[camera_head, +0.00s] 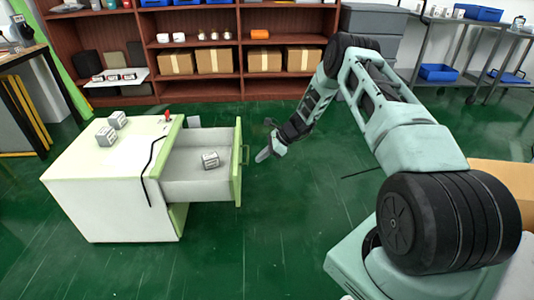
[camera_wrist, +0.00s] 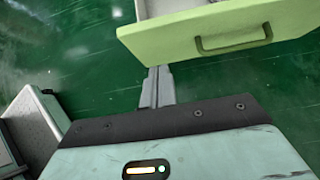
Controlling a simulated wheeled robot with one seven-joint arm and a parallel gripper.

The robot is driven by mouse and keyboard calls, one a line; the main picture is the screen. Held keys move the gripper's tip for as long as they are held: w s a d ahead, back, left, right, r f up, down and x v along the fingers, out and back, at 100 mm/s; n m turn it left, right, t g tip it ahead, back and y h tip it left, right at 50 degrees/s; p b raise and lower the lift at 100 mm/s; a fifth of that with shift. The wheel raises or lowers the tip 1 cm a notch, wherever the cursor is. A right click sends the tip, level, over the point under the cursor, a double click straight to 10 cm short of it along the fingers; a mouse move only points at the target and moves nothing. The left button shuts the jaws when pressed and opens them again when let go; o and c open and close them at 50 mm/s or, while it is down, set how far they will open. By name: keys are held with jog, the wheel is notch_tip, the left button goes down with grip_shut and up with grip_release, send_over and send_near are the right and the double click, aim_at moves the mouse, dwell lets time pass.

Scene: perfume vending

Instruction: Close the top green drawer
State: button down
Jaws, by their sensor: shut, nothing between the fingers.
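The top green drawer (camera_head: 238,168) is pulled well out of a white cabinet (camera_head: 110,200), on its right side. A small grey box (camera_head: 210,160) lies inside it. My gripper (camera_head: 262,155) is just right of the drawer front in the head view, apart from the handle. In the wrist view its fingers (camera_wrist: 158,75) are together and empty, pointing toward the lower edge of the drawer front.
Two small grey boxes (camera_head: 106,136) and a red item (camera_head: 167,116) are on the cabinet top. A dark cable hangs by the drawer opening. A wooden shelf (camera_head: 230,90) with cardboard boxes stands behind. Green floor (camera_head: 290,220) is clear around the drawer.

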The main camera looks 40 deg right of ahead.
jog(key=w+a+f+b, duration=0.1)
jog(key=w+a+f, duration=0.1)
jog(key=a, duration=0.3)
jog(key=shift+w+a+f, duration=0.2)
jog(key=shift+w, duration=0.6)
jog(key=shift+a, duration=0.1)
